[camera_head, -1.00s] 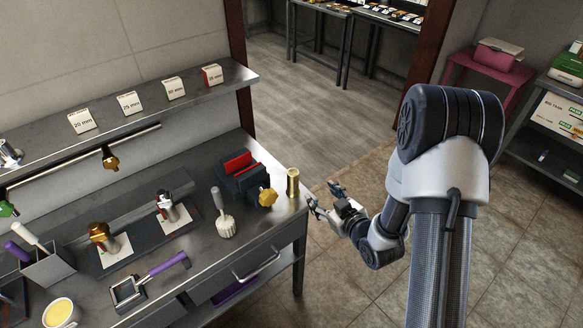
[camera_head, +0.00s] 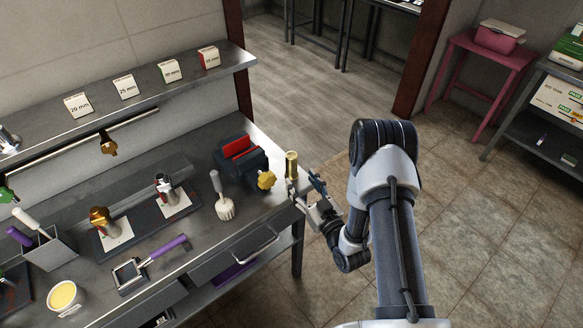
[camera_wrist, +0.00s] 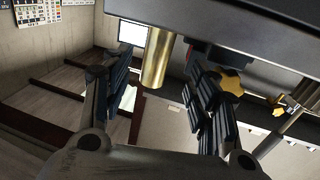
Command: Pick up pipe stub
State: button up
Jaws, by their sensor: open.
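The pipe stub, a brass-coloured cylinder (camera_head: 291,165), stands upright at the right end of the metal workbench (camera_head: 262,207), near its edge. It also shows in the wrist view (camera_wrist: 157,58), where the scene looks upside down and the stub appears in the gap between my fingers. My gripper (camera_head: 304,186) is open and beside the stub, just off the bench's right edge; in the wrist view (camera_wrist: 147,78) its two dark fingers are spread on either side. I see nothing held. I cannot tell whether the fingertips reach past the stub.
A dark vise with red jaws (camera_head: 243,160) and a yellow knob (camera_head: 266,180) stands left of the stub. A white-bristled brush (camera_head: 224,208) is nearer the front. Valve fittings (camera_head: 102,222) sit on a dark tray. A shelf with size boxes (camera_head: 170,71) runs behind.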

aim_at(294, 168)
jog(key=x, duration=0.2)
jog(key=shift+w+a, duration=0.1)
jog(key=shift+w, duration=0.2)
jog(key=shift+r+b+x, duration=0.15)
jog(key=shift+b+x, duration=0.3)
jog(key=shift+x, duration=0.95)
jog(key=shift+r+b+x, duration=0.15)
jog(key=shift+b+x, duration=0.3)
jog(key=shift+x, duration=1)
jog(key=shift+c, duration=0.4)
jog(key=c, duration=1.2)
jog(key=shift+r, duration=0.1)
